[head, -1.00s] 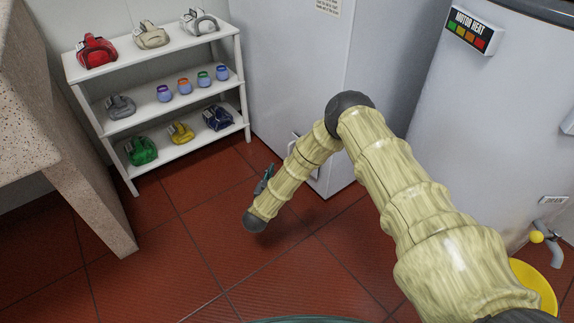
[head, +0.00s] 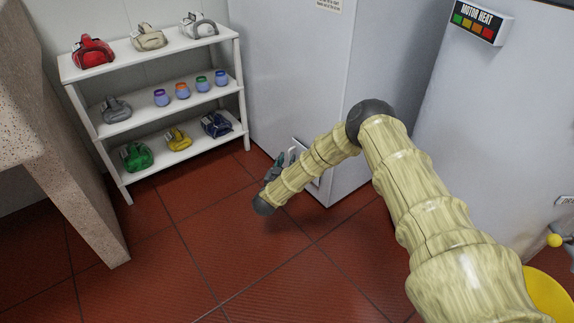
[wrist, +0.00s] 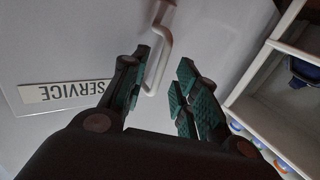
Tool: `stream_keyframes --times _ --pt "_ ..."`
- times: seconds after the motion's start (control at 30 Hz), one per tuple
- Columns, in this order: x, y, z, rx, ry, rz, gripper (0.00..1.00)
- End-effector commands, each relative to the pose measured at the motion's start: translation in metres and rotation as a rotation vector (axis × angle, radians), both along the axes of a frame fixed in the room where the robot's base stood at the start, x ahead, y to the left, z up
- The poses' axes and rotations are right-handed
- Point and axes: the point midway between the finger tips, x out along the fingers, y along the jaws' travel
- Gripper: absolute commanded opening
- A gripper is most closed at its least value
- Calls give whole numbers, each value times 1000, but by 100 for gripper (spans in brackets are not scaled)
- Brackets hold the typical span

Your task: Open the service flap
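The service flap (wrist: 30,75) is a pale panel low on the white cabinet, with a "SERVICE" label (wrist: 65,92) that reads upside down in the wrist view. A white bar handle (wrist: 163,45) stands out from it. The flap looks flush with the cabinet. My gripper (wrist: 165,62) is open, and the handle's lower end lies in view between its fingertips, closer to the left finger. I cannot tell whether they touch. In the head view my gripper (head: 278,165) is at the cabinet's lower front, and my forearm hides part of the flap.
A stone slab (head: 70,150) is at far left. A white drum (head: 490,120) and yellow bucket (head: 548,300) are at right. The red tiled floor (head: 190,260) is clear.

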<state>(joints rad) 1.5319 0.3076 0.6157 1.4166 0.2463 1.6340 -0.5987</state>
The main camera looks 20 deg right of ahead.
Motion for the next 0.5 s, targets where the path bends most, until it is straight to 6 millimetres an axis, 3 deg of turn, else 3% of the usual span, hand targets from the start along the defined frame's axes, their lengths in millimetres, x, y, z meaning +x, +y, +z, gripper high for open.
stream_keyframes --times 0.43,0.5 --pt "7 -6 1 0 0 0 30" --pt "7 -6 1 0 0 0 19"
